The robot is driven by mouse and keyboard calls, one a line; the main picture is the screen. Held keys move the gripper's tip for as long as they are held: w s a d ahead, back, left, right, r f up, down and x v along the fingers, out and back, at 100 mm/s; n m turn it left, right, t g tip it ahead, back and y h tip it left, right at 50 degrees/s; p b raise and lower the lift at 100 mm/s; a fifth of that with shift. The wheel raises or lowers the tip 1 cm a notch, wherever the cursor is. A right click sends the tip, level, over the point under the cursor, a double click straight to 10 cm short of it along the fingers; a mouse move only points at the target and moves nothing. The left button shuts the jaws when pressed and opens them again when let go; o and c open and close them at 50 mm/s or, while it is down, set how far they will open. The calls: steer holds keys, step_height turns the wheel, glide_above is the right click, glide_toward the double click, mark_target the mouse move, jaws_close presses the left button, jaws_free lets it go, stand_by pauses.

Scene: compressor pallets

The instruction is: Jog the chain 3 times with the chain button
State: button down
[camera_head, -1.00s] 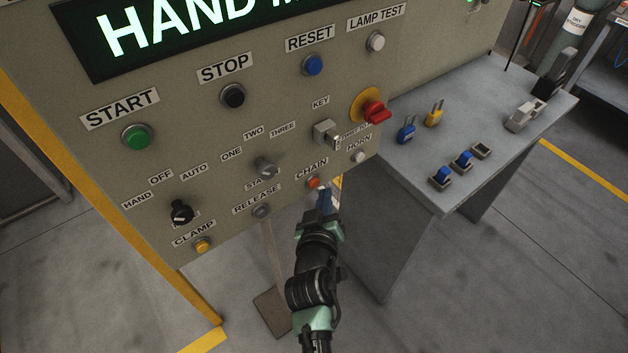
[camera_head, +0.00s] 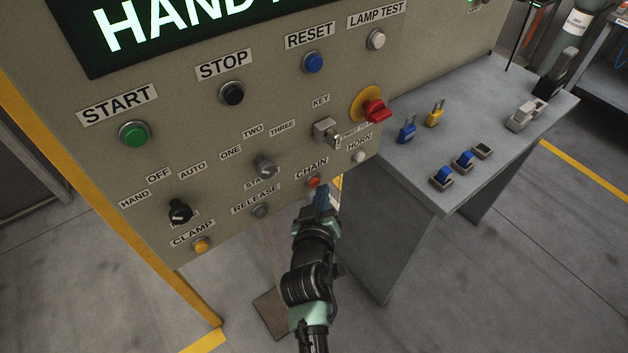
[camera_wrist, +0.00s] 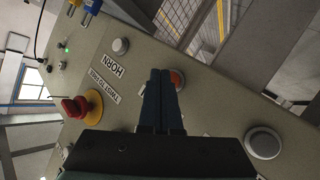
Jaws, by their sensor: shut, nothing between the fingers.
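The chain button (camera_head: 313,182) is a small orange-red round button under the CHAIN label (camera_head: 311,168), low on the beige control panel. In the wrist view the chain button (camera_wrist: 177,79) shows partly behind the blue fingertips. My gripper (camera_head: 322,190) is shut and empty, its fingers pointing up at the panel right beside the button. In the wrist view my gripper (camera_wrist: 161,72) has its two fingers together, overlapping the button's edge. I cannot tell whether the tips touch it.
The horn button (camera_head: 359,157), release button (camera_head: 261,211) and key switch (camera_head: 326,131) are close by. The red emergency stop (camera_head: 373,110) sits above right. A grey table (camera_head: 445,190) with padlocks stands right of the panel. The panel's lower edge is just below the button.

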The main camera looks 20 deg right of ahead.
steer(key=shift+w+a+b, duration=0.2)
steer(key=shift+w+b, duration=0.15)
steer(key=shift+w, duration=0.1)
stand_by(0.3)
steer(key=shift+s, duration=0.15)
steer(key=shift+s+d+p, duration=0.35)
steer(key=shift+s+p, duration=0.2)
steer(key=shift+s, duration=0.25)
steer(key=s+d+p, duration=0.2)
steer(key=s+p, duration=0.1)
steer(key=s, duration=0.2)
steer(key=shift+s, duration=0.35)
stand_by(0.8)
